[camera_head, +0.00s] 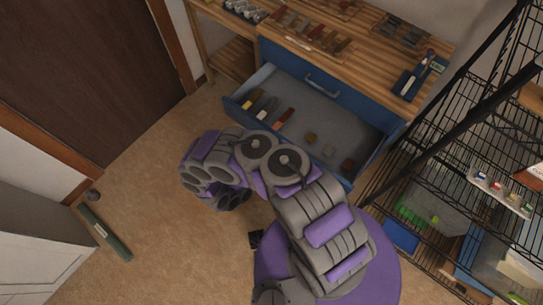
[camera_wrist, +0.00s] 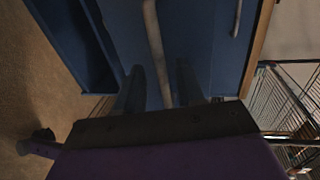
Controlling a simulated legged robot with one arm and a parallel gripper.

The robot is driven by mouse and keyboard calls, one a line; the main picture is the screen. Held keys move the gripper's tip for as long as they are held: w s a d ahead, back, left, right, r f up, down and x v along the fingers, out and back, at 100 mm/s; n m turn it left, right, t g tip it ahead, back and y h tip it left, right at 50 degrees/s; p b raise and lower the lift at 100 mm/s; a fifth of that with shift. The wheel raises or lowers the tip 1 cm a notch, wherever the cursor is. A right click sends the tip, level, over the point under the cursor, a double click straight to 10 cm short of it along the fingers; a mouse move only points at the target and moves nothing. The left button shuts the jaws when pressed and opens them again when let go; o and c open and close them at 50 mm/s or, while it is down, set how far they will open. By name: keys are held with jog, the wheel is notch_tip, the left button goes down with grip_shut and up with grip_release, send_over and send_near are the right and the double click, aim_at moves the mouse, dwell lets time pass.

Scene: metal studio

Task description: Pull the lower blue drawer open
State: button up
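The lower blue drawer (camera_head: 378,152) stands pulled out from the wooden workbench in the head view, with colored blocks and bars inside. My arm hides much of its front. A closed blue drawer front with a metal handle (camera_head: 322,85) sits above it. In the wrist view, my gripper (camera_wrist: 160,85) has its two fingers apart, one on each side of a grey bar handle (camera_wrist: 153,45) on a blue front. Gaps show between fingers and bar. A second handle (camera_wrist: 238,18) is farther right. My gripper is hidden in the head view.
The workbench top (camera_head: 360,50) carries trays of small tools and blocks. A black wire rack (camera_head: 440,160) with bins stands close on the right. A brown door (camera_head: 80,70) and a green cylinder (camera_head: 105,232) are at left. Carpet (camera_head: 150,170) between is clear.

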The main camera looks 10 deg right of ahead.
jog(key=p+v, duration=0.4)
jog(key=v, duration=1.3)
jog(key=shift+a, duration=0.25)
